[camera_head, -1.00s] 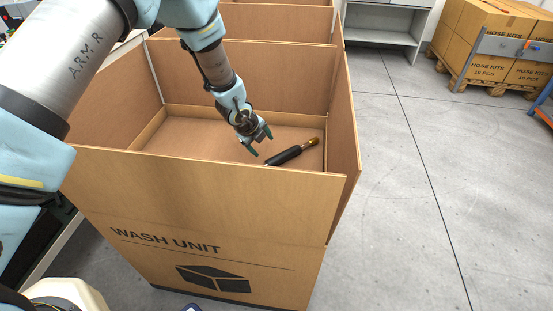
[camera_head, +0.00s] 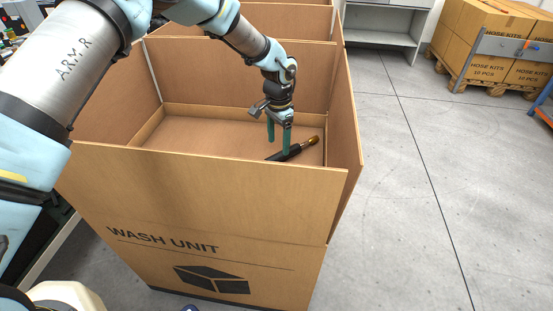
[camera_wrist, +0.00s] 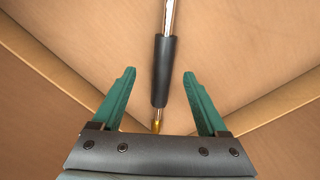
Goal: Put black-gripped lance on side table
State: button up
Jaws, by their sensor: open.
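The black-gripped lance (camera_head: 298,149) lies inside the cardboard wash unit box (camera_head: 210,190), near its right end. Its brass-coloured tip points to the upper right in the head view, and the box's front wall hides its other end. My gripper (camera_head: 279,147) is inside the box, pointing down above the lance, with its green fingers apart. In the wrist view the black grip (camera_wrist: 164,70) runs between the two open fingers of my gripper (camera_wrist: 160,85), not touching either. A metal rod extends from the grip towards the top, and the brass end is near the gripper body.
The box walls stand close around my gripper. More open boxes (camera_head: 285,20) stand behind. A grey shelf unit (camera_head: 382,38) is at the back, and cartons marked hose kits (camera_head: 480,35) sit on a pallet at the right. The floor between is clear.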

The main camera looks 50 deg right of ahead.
aim_at(277, 155)
jog(key=shift+w+f+p, duration=0.15)
jog(key=shift+f+p, duration=0.1)
jog(key=shift+f, duration=1.3)
jog(key=shift+w+f+p, duration=0.15)
jog(key=shift+f+p, duration=0.1)
jog(key=shift+f, duration=1.25)
jog(key=shift+c, duration=0.3)
grip_shut()
jog(key=shift+r, duration=0.1)
